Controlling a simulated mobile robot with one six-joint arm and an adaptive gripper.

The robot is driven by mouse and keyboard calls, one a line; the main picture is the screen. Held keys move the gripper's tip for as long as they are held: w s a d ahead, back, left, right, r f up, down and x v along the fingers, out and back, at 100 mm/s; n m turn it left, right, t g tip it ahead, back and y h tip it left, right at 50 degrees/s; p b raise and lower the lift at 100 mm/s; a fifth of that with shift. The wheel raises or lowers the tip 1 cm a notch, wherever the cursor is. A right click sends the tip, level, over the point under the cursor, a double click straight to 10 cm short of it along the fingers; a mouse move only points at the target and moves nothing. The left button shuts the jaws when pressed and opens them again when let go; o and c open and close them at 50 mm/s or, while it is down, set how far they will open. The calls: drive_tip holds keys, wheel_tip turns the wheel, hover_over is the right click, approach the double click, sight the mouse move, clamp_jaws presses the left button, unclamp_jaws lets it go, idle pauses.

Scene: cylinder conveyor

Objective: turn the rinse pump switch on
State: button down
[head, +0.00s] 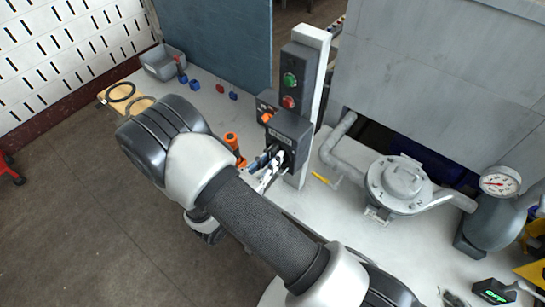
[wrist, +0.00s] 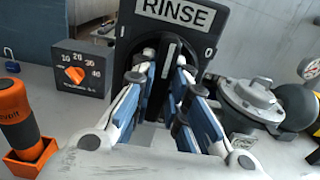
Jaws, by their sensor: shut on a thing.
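The rinse pump switch is a dark box (head: 299,133) labelled RINSE, mounted on a white post. It also fills the upper middle of the wrist view (wrist: 222,14). Its black handle (wrist: 174,62) stands out from the box face between my fingertips and looks roughly upright. An "O" mark shows on the face to the right of the handle. My gripper (wrist: 166,76) is shut on the handle, with one blue-and-white finger on each side. In the head view my gripper (head: 268,170) is at the box front, partly hidden by my arm.
A green and red button box (head: 290,82) sits above on the post. A timer box with an orange dial (wrist: 75,74) stands left of the switch, and an orange-black tool in a holder (wrist: 17,118) is further left. A grey pump (head: 398,183) stands right.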

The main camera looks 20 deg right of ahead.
idle(0.3)
drive_tip(key=c, duration=1.6)
unclamp_jaws()
drive_tip(key=v, duration=1.2)
